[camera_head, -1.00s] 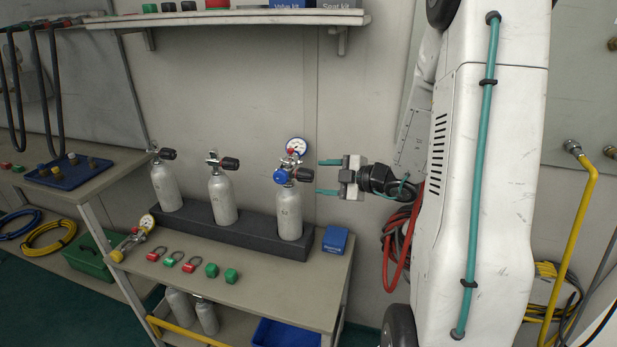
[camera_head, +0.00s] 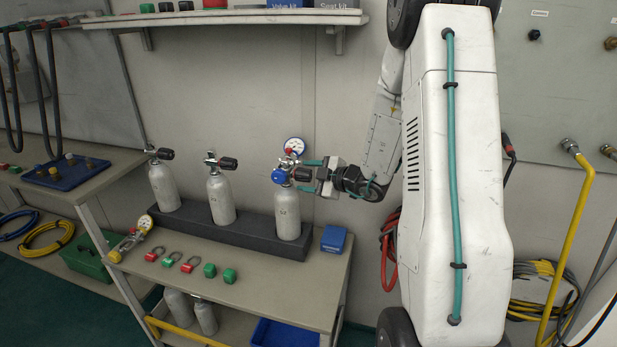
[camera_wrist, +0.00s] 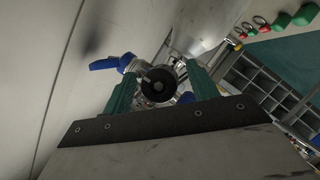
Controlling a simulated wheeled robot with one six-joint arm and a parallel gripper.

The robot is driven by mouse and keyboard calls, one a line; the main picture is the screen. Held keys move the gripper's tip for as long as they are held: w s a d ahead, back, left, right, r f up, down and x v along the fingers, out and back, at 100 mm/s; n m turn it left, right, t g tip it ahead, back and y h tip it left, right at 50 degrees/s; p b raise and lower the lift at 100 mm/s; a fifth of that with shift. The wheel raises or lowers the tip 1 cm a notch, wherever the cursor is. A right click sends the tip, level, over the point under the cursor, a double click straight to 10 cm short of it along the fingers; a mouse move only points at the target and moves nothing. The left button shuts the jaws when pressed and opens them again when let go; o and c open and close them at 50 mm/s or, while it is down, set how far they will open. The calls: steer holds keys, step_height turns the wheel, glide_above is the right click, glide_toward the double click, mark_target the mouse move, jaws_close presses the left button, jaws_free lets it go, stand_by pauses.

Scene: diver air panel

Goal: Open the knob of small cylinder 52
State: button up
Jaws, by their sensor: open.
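Three grey cylinders stand in a dark rack (camera_head: 250,236) on the bench. The rightmost cylinder (camera_head: 288,213) carries a blue regulator (camera_head: 280,177), a round gauge (camera_head: 294,146) and a black knob (camera_head: 302,174) on its right side. No number 52 is readable on any cylinder. My gripper (camera_head: 308,176) is at that knob, coming from the right, with its green fingers on either side of it. In the wrist view the round end of the black knob (camera_wrist: 158,87) lies between the fingers. The fingers are open; whether they touch the knob I cannot tell.
A blue box (camera_head: 334,239) stands on the bench right of the rack. Red shackles (camera_head: 172,259) and green caps (camera_head: 220,271) lie in front. A shelf (camera_head: 230,19) runs above. The middle (camera_head: 221,200) and left (camera_head: 164,187) cylinders stand farther left.

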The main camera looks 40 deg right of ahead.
steer(key=c, duration=1)
